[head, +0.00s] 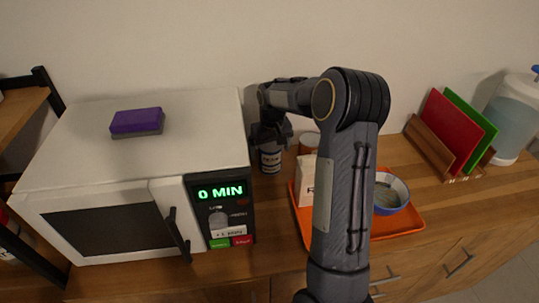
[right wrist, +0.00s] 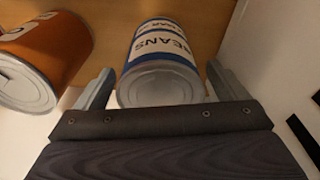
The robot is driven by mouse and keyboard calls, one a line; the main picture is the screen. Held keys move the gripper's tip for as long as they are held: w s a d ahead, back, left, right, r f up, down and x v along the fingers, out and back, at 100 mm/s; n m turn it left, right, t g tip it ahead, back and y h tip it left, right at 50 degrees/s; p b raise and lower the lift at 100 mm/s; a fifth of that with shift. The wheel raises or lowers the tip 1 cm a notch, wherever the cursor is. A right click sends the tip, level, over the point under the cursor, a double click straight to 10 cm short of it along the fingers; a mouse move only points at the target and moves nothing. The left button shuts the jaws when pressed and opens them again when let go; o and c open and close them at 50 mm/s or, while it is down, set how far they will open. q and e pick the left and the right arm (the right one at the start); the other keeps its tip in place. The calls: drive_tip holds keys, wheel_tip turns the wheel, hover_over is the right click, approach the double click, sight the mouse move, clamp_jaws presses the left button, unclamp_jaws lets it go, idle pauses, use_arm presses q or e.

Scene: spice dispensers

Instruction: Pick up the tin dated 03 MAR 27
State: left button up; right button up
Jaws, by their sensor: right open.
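A tin with a white and blue label reading "BEANS" (right wrist: 162,62) stands between the open fingers of my right gripper (right wrist: 155,88) in the right wrist view. In the head view this tin (head: 270,158) stands beside the microwave, with my right gripper (head: 268,135) at its top. A second tin, orange-brown (right wrist: 45,55), is to the left in the wrist view, outside the fingers. Its top shows in the head view (head: 308,140), partly behind my arm. I cannot read a date on either tin. My left gripper is not in view.
A white microwave (head: 95,195) with a purple sponge (head: 137,121) on top stands close left of the tins. An orange tray (head: 407,224) with a paper bag (head: 304,182) and a bowl (head: 390,193) is in front right. Cutting boards (head: 452,130) stand farther right.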

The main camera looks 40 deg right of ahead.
wheel_tip(320, 180, down, 2)
drive_tip(key=shift+w+f, duration=0.1)
drive_tip(key=shift+f, duration=0.1)
drive_tip(key=shift+r, duration=0.1)
drive_tip(key=c, duration=1.4)
